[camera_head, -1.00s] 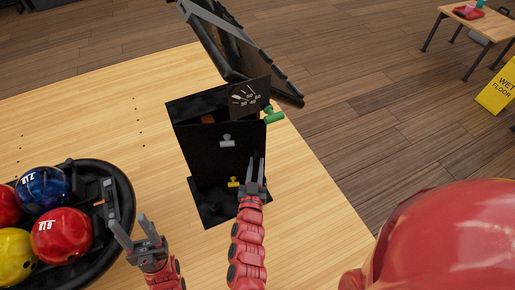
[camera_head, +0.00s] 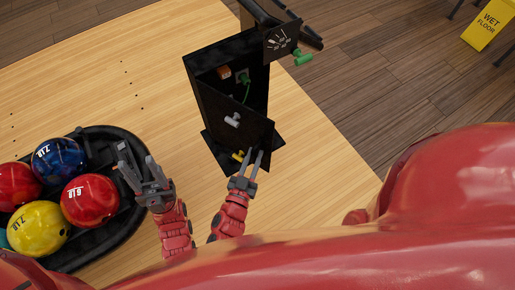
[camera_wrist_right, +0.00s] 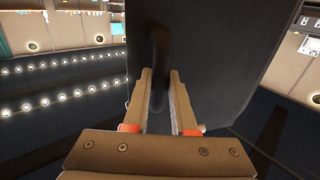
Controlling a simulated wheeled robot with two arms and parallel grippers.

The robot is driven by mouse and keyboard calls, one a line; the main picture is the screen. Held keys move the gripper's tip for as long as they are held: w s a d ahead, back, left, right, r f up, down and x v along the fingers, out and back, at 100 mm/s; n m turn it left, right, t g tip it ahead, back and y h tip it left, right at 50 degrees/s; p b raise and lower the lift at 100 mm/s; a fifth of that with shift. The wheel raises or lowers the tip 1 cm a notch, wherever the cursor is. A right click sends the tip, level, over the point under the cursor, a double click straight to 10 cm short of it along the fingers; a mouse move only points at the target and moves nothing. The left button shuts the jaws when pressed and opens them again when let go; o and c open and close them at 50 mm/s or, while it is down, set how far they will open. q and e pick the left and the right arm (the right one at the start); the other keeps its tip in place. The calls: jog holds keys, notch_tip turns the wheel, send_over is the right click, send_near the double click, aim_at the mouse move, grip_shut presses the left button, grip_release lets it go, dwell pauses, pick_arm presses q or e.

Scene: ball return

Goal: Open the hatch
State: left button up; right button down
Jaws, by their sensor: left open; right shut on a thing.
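The hatch (camera_head: 218,118) is the black front panel of a black box in the head view, with a grey knob (camera_head: 232,120) on it. It stands partly open, tilted out from the box. Inside the box a green cable (camera_head: 246,90) and an orange part (camera_head: 223,72) show. My right gripper (camera_head: 250,160) is at the hatch's lower right part. In the right wrist view its fingers (camera_wrist_right: 160,100) are closed about a dark curved handle (camera_wrist_right: 160,60) in front of the dark panel. My left gripper (camera_head: 139,168) is open and empty, left of the box.
A black tray (camera_head: 125,215) with several bowling balls stands at the left, close to my left gripper. A yellow knob (camera_head: 240,156) sits low by the box. A green knob (camera_head: 302,57) and a gauge panel (camera_head: 281,40) are at its top right.

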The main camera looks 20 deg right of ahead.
jog(key=shift+s+a, duration=0.3)
jog(key=shift+a, duration=0.5)
jog(key=c, duration=1)
grip_release()
jog(key=shift+c, duration=0.2)
jog(key=o, duration=0.3)
jog(key=shift+w, duration=0.1)
